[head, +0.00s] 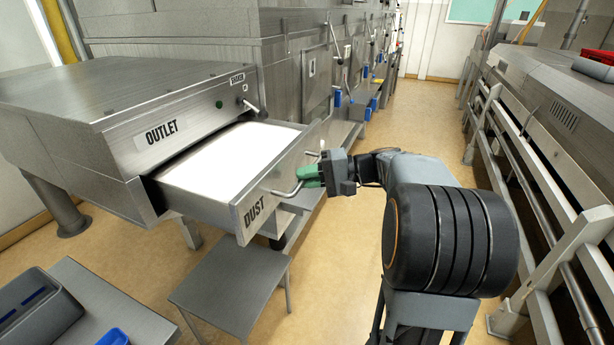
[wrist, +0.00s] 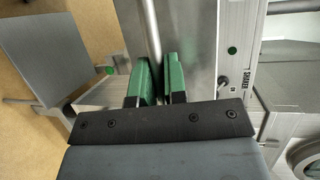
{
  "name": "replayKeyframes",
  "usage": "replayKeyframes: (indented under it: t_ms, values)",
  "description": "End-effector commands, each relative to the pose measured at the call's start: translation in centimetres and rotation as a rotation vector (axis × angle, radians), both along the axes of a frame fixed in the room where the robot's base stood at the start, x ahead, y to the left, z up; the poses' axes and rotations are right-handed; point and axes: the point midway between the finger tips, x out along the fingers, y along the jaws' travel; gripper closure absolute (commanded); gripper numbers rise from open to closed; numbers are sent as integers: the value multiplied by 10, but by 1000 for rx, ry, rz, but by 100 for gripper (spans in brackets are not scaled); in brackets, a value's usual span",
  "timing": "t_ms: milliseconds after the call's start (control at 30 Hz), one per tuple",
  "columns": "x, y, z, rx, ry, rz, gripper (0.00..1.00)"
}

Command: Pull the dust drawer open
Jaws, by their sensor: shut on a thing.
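The dust drawer (head: 274,185) stands pulled out from under the outlet housing (head: 150,95), with its white inside showing. Its front panel carries the label DUST. My gripper (head: 311,174) is at the drawer's front, with its green fingers shut on the bar handle (head: 285,193). In the wrist view, the handle (wrist: 153,35) runs between the green fingers of my gripper (wrist: 161,78). The fingers hide part of the bar.
A low grey stool (head: 230,285) stands below the drawer. A table with a grey bin (head: 40,310) is at lower left. A railed machine (head: 560,110) lines the right side. The tan floor between is clear.

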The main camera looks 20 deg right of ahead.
Motion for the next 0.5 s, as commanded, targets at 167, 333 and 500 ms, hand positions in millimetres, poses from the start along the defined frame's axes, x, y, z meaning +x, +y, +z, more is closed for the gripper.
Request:
replayKeyframes:
  t_ms: [167, 333, 500]
  values:
    - [-1, 0, 0, 1, 1, 5, 100]
    - [-1, 0, 0, 1, 1, 5, 85]
    - [-1, -1, 0, 0, 0, 2, 69]
